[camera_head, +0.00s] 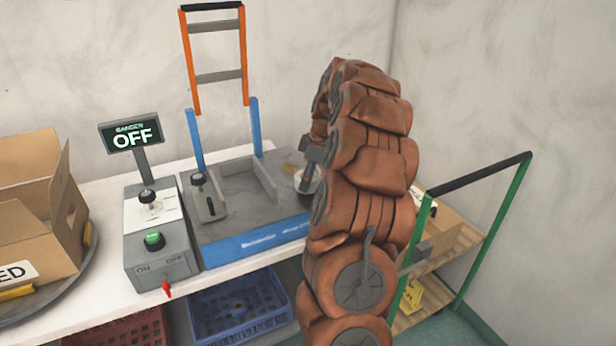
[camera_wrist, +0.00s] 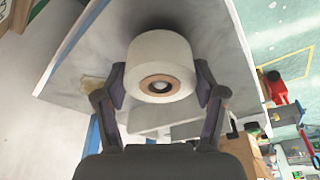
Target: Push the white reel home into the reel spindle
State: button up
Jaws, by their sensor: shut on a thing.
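The white reel (camera_wrist: 160,48) is between the two fingers of my gripper (camera_wrist: 160,84) in the wrist view, its end with a tan core facing the camera. The fingers close on its sides. A pale round tip shows in the core's hole; I cannot tell for sure whether it is the reel spindle, nor how deep the reel sits. In the head view, the reel (camera_head: 305,184) shows as a small white piece at the right end of the grey machine bed, below my gripper (camera_head: 312,160). My brown arm hides much of that area.
The grey machine (camera_head: 225,236) with blue posts stands on the white table (camera_head: 110,309). A control box (camera_head: 158,240) with a green button and an OFF display (camera_head: 131,134) are at its left. An open carton (camera_head: 36,205) stands far left. A green-framed cart (camera_head: 489,233) is at the right.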

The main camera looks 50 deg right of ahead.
jog(key=shift+f+b, duration=0.4)
jog(key=shift+f, duration=0.3)
jog(key=o, duration=1.3)
jog(key=v, duration=1.2)
